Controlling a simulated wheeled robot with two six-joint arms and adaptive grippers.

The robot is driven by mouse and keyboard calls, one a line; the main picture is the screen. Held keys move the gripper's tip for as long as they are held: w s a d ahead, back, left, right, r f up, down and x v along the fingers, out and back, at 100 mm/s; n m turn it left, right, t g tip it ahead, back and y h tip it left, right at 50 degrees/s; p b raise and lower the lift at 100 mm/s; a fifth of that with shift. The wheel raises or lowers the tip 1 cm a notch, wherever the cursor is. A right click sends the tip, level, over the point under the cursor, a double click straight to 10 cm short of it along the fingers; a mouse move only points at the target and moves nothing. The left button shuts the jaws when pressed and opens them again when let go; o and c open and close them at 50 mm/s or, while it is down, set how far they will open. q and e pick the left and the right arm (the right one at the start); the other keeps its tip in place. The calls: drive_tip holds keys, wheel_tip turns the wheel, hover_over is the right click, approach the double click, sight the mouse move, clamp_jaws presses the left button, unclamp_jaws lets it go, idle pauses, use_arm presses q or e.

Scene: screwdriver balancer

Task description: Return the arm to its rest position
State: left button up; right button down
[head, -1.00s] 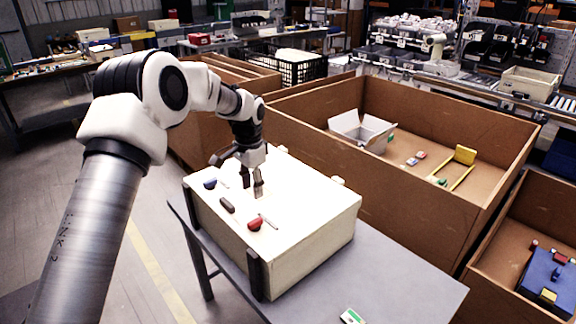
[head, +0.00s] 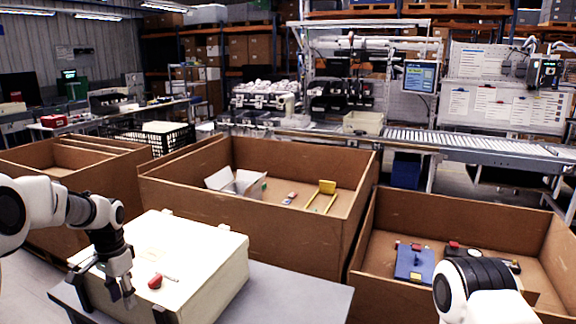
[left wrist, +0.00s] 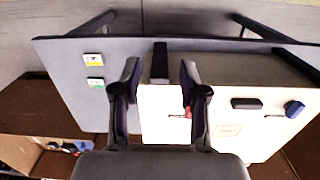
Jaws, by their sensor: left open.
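My left gripper (head: 122,298) is open and empty, pointing down at the front left part of the cream box (head: 205,262). In the left wrist view the open fingers (left wrist: 159,75) straddle a dark strap on the box's edge, with nothing between them. A red-handled screwdriver (head: 155,282) lies on the box top, just right of the gripper. The left wrist view also shows a dark handle (left wrist: 246,103) and a blue one (left wrist: 294,109) on the box. My right arm (head: 485,298) shows at the bottom right; its gripper is out of the picture.
The box stands on a grey table (head: 300,295). Two small cards lie on it (left wrist: 94,60). A large cardboard bin (head: 250,215) stands behind; another bin (head: 540,245) at right holds a blue item (head: 415,263). A conveyor (head: 480,145) runs at the back.

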use_arm(q)
drive_tip(key=s+d+f+g+b, duration=0.1)
drive_tip(key=s+d+f+g, duration=0.3)
drive_tip(key=s+f, duration=0.8)
drive_tip(key=s+d+f+g+b, duration=0.1)
drive_tip(key=s+d+f, duration=0.4)
drive_tip(key=s+f, duration=0.7)
drive_tip(key=s+d+f+n+t, duration=0.1)
drive_tip(key=s+d+f+n, duration=0.15)
drive_tip(key=s, duration=0.55)
drive_tip(key=s+d+f+n+t, duration=0.1)
drive_tip(key=s+d+f+t, duration=0.15)
drive_tip(key=s, duration=0.55)
drive_tip(key=w, duration=0.1)
drive_tip(key=w+n+t, duration=0.2)
drive_tip(key=shift+w+a+f+b, duration=0.25)
drive_tip(key=shift+w+f+b, duration=0.05)
drive_tip(key=shift+w+b, duration=0.1)
use_arm(e)
drive_tip(key=f, duration=0.3)
drive_tip(key=shift+w+f, duration=0.1)
drive_tip(key=shift+w, duration=0.25)
drive_tip(key=shift+s, duration=0.1)
